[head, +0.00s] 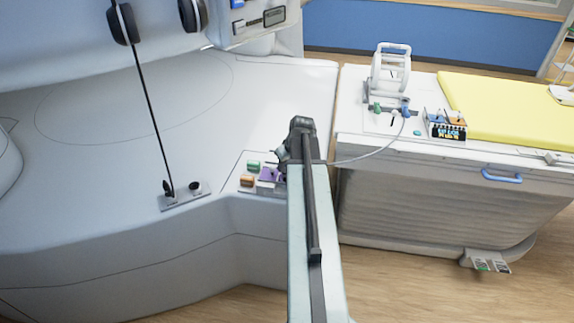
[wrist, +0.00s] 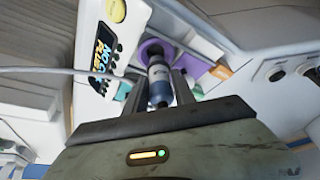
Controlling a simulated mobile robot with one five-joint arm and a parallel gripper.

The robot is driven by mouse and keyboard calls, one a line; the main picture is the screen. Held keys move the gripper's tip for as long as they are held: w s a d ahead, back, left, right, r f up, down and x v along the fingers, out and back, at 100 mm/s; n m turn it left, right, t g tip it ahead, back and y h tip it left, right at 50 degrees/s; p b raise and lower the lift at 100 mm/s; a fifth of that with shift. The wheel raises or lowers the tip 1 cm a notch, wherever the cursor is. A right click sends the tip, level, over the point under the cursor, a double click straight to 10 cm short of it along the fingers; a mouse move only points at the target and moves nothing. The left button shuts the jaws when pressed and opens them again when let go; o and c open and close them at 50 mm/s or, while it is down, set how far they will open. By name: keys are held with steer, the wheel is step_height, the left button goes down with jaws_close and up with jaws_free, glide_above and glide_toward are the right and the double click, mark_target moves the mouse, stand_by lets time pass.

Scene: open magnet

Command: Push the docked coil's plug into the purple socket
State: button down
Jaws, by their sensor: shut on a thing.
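My gripper (wrist: 158,92) is shut on a grey and dark blue plug (wrist: 159,82). In the wrist view the plug points at the round purple socket (wrist: 149,46), its tip overlapping the ring. I cannot tell whether it has entered. In the head view the purple socket (head: 267,174) is partly hidden behind my gripper (head: 283,160), and the plug is hidden. A thin pale cable (head: 362,158) runs from my gripper to the white coil (head: 390,66) on the dock at the right. The cable also crosses the wrist view (wrist: 90,71).
Green (head: 253,165) and orange (head: 247,181) sockets sit beside the purple one on the panel. A small box with a coloured display (head: 447,128) stands near the coil. A thin black rod (head: 150,110) rises at the left.

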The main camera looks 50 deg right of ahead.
steer(key=shift+s, duration=0.25)
stand_by(0.3)
steer(key=shift+f+b, duration=1.6)
steer(key=shift+f, duration=0.05)
stand_by(0.5)
steer(key=c, duration=1)
jaws_free()
steer(key=shift+o, duration=0.2)
steer(key=shift+r, duration=0.1)
steer(key=p+v, duration=0.7)
steer(key=shift+s+r, duration=0.2)
steer(key=shift+r, duration=0.1)
